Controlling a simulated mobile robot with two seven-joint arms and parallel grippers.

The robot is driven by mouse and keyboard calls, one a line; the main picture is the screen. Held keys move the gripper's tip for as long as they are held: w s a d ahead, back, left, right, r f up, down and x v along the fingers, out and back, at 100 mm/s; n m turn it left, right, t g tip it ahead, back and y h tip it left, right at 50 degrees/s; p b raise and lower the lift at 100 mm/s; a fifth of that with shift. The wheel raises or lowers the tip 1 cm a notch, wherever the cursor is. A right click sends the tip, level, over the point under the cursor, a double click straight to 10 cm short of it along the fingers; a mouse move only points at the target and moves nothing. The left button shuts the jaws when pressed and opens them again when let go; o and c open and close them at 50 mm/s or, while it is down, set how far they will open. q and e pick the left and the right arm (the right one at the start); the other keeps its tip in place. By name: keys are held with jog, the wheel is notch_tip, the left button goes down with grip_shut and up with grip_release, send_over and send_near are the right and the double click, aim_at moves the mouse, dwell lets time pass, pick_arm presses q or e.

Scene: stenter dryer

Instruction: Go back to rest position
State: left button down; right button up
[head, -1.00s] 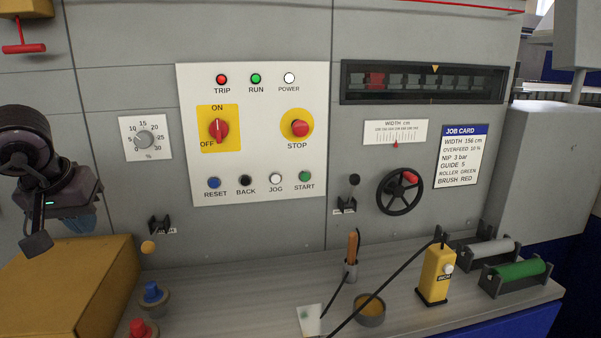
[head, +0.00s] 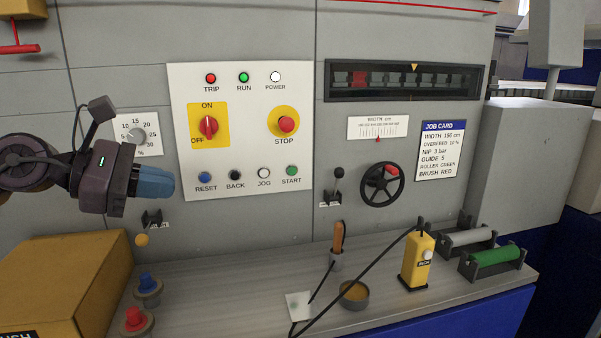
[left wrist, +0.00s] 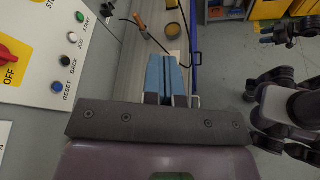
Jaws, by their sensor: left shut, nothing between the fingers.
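My left gripper (head: 156,183) is at the left of the head view, in front of the machine's grey face, left of the white control panel (head: 240,180). Its blue fingers point right and are shut with nothing between them. In the left wrist view the shut blue fingers (left wrist: 168,72) show side by side above the grey shelf. The fingers look apart from the panel's lower-left buttons. My right gripper does not show in the head view. In the left wrist view a dark arm of mine (left wrist: 285,110) is at the right, and its gripper cannot be made out clearly.
The shelf (head: 225,295) below carries a yellow box (head: 60,285), red and blue knobs, a wooden-handled tool (head: 338,240), a round dish (head: 354,294), a yellow pendant (head: 418,262) with a black cable, and rollers (head: 495,257). A handwheel (head: 382,185) sticks out from the machine face.

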pick_arm(q)
jog(key=w+a+f+m+t+y, duration=0.15)
jog(key=f+m+t, duration=0.25)
jog(key=f+m, duration=0.5)
jog(key=a+f+m+t+y, duration=0.2)
jog(key=f+m+t+y, duration=0.15)
jog(key=f+m, duration=0.65)
jog(key=w+a+f+m+t+y, duration=0.15)
jog(key=f+m+t, duration=0.35)
jog(key=m, duration=0.7)
jog(key=s+a+f+n+g+y, duration=0.1)
jog(key=s+f+n+g+y, duration=0.2)
jog(key=s+f, duration=1)
jog(key=s+f+n+g+y, duration=0.3)
jog(key=s+f+n, duration=0.6)
jog(key=s+f, duration=0.4)
jog(key=shift+s+a+f+n+g, duration=0.3)
jog(key=shift+a+f+g, duration=0.05)
jog(key=shift+f+g, duration=0.4)
